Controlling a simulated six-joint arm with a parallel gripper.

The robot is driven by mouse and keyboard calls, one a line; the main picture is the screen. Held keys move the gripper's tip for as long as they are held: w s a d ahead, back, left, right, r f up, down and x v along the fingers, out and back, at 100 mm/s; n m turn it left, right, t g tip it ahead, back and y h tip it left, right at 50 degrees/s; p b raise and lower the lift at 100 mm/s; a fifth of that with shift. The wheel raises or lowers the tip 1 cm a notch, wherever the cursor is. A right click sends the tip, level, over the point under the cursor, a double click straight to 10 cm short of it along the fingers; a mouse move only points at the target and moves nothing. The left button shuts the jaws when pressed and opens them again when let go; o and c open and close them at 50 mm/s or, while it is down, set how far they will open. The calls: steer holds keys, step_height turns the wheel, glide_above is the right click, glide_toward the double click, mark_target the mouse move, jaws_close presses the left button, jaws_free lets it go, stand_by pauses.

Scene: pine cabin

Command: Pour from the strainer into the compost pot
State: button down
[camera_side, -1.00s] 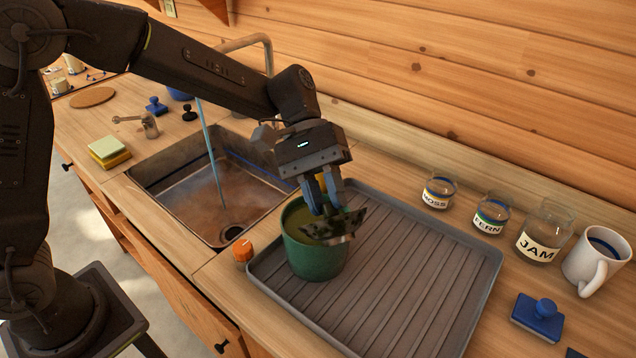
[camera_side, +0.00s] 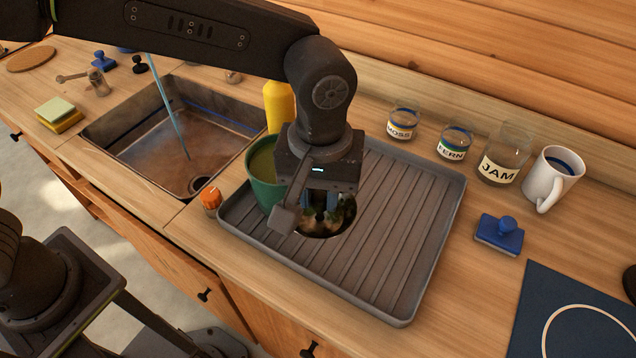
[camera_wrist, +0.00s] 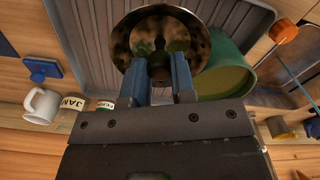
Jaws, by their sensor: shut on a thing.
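The strainer (camera_side: 346,225) is a round, dark, shiny bowl; it also shows in the wrist view (camera_wrist: 160,22). My gripper (camera_side: 321,208) is shut on its near edge, with both blue fingers at the rim in the wrist view (camera_wrist: 161,72). The strainer is just right of the compost pot, low over the tray, its opening facing up. Whitish and green patches show in it; I cannot tell contents from reflections. The green compost pot (camera_side: 259,183) stands upright on the tray, with a greenish-brown surface inside. My gripper hides its right side.
The grey ribbed tray (camera_side: 405,235) has free room at right. A sink (camera_side: 180,150) with running water lies left, with an orange knob (camera_side: 211,198) at its corner. A yellow bottle (camera_side: 279,105) stands behind the pot. Labelled jars (camera_side: 456,142) and a white mug (camera_side: 553,180) line the back.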

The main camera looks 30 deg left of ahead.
steer(key=shift+r, duration=1.5)
steer(key=shift+r, duration=0.1)
